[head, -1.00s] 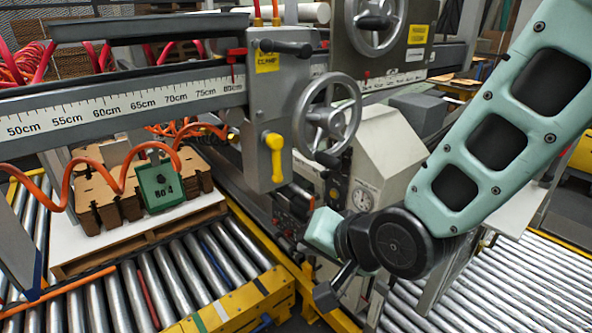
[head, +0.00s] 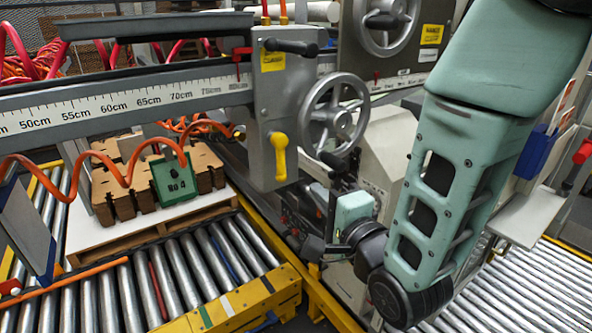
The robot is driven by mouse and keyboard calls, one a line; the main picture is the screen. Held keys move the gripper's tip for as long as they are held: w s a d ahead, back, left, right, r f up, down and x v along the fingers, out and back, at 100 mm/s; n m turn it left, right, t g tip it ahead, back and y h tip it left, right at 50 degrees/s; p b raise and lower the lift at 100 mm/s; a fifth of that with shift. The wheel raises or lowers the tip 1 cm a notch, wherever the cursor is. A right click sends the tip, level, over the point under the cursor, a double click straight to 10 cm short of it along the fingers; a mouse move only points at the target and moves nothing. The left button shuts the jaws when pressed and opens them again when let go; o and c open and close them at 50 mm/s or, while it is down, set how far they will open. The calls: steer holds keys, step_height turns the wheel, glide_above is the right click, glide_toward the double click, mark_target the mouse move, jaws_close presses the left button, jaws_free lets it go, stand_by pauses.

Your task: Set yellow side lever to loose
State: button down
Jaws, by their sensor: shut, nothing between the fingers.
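The yellow side lever (head: 280,158) is on the front face of the grey clamp housing (head: 262,110), which rides on the ruler beam. Its round pivot is at the top and its handle hangs down, nearly vertical. My gripper (head: 314,247) is below and to the right of the lever, apart from it. It is small and dark, and it looks shut and empty. My arm comes down from the upper right and bends back toward it.
A handwheel (head: 334,117) stands right of the lever, and a black handle (head: 291,47) sticks out above it. An orange coiled hose (head: 125,180) hangs at left over cardboard pieces on a pallet. Roller conveyors (head: 100,300) with yellow edges lie below.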

mark_target(278, 157)
steer(key=shift+w, duration=0.1)
steer(key=p+x, duration=0.3)
steer(key=x, duration=0.7)
